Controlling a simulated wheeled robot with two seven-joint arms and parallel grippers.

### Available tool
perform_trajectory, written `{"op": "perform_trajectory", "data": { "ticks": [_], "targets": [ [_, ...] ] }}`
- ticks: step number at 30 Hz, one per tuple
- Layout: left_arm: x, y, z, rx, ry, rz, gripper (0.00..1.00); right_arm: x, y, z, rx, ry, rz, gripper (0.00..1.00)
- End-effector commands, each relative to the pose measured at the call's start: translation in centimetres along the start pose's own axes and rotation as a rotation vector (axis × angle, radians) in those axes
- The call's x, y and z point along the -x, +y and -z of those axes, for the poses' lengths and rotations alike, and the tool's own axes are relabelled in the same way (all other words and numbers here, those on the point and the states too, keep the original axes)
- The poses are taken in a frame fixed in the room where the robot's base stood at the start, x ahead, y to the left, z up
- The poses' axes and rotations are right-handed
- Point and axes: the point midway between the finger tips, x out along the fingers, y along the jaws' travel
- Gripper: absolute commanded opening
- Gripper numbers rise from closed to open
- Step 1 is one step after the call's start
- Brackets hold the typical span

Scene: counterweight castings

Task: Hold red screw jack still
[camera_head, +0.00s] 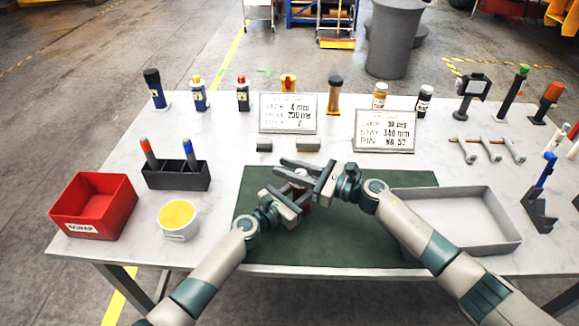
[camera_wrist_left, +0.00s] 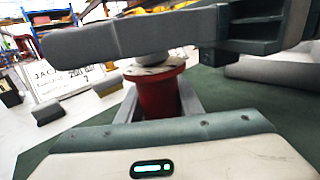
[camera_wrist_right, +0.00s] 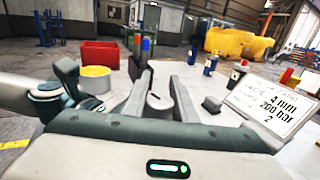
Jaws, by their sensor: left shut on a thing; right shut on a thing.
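The red screw jack (camera_head: 304,207) stands upright on the green mat (camera_head: 345,240), mostly hidden by my grippers in the head view. In the left wrist view its red body (camera_wrist_left: 157,98) and pale worn top flange (camera_wrist_left: 154,69) show. My left gripper (camera_head: 300,200) is shut on the red body from the lower left. My right gripper (camera_head: 293,171) comes from the right, above the left one, and is shut on the jack's upper part. In the right wrist view a grey rounded piece (camera_wrist_right: 158,101) sits between its fingers. What it grips exactly is partly hidden.
Two signs (camera_head: 288,113) (camera_head: 385,131) and several bottles stand behind the mat. A grey tray (camera_head: 505,245) lies right, partly behind my right arm. A red bin (camera_head: 95,205), yellow-filled cup (camera_head: 178,220) and pen holder (camera_head: 177,177) stand left. Two grey blocks (camera_head: 264,145) (camera_head: 308,146) lie behind the mat.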

Motion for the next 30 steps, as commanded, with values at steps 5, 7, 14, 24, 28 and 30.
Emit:
{"op": "perform_trajectory", "data": {
  "ticks": [5, 7, 14, 24, 28, 30],
  "targets": [
    [0.0, -0.1, 0.0, -0.002, 0.0, 0.002, 0.0, 0.0, 0.2, 0.0, 0.001, 0.002, -0.138, 0.02],
    [0.0, -0.1, 0.0, -0.002, 0.0, 0.002, 0.0, 0.0, 0.4, 0.0, 0.001, 0.002, -0.194, 0.02],
    [0.0, -0.1, 0.0, -0.002, 0.0, 0.003, 0.0, 0.2, 1.1, 0.0, 0.001, 0.003, -0.352, 0.02],
    [0.0, -0.2, 0.0, -0.001, -0.001, 0.004, 0.0, 0.4, 1.7, 0.1, 0.002, 0.004, -0.523, 0.02],
    [0.0, -0.2, 0.0, -0.001, -0.001, 0.005, 0.0, 0.5, 1.8, 0.2, 0.003, 0.006, -0.577, 0.02],
    [0.0, -0.3, 0.0, -0.002, -0.001, 0.005, 0.0, 0.5, 2.0, 0.3, 0.001, 0.006, -0.602, 0.02]
  ]
}}
